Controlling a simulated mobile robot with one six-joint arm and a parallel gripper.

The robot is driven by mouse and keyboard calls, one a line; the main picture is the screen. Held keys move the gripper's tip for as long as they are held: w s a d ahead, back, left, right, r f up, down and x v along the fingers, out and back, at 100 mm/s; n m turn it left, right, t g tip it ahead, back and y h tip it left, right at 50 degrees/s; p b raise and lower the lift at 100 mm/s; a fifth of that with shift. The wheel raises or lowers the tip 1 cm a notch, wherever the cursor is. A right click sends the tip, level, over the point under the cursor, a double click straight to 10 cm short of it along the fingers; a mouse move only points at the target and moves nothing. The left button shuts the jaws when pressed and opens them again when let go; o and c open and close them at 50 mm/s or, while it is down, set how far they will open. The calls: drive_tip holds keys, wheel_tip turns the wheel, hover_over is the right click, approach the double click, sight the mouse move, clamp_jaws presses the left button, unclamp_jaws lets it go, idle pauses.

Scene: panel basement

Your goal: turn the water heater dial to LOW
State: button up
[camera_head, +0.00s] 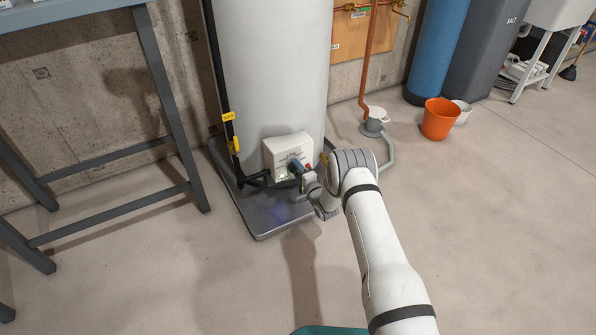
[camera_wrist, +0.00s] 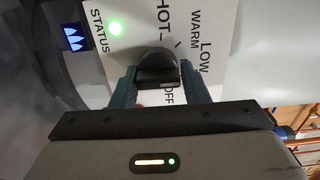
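The water heater (camera_head: 270,70) is a tall pale cylinder with a white control box (camera_head: 278,148) low on its front. In the wrist view, the white control panel (camera_wrist: 140,22) carries the words HOT, WARM, LOW and OFF around a black dial (camera_wrist: 158,58). My gripper (camera_wrist: 158,82) has its teal fingers on either side of the dial, with no clear gap, and looks shut on it. I cannot tell which label the dial points to.
A yellow gas valve handle (camera_head: 236,145) is left of the box. A grey bench (camera_head: 165,85) stands at left, an orange bucket (camera_head: 440,119) at right. The front floor is clear.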

drive_tip(key=o, duration=0.3)
drive_tip(key=shift+a, duration=0.1)
drive_tip(key=shift+o, duration=0.2)
drive_tip(key=shift+s, duration=0.1)
drive_tip(key=p+v, duration=0.3)
drive_tip(key=v, duration=0.4)
drive_tip(key=shift+s+d, duration=0.25)
drive_tip(key=shift+s, duration=0.05)
drive_tip(key=shift+f, duration=0.1)
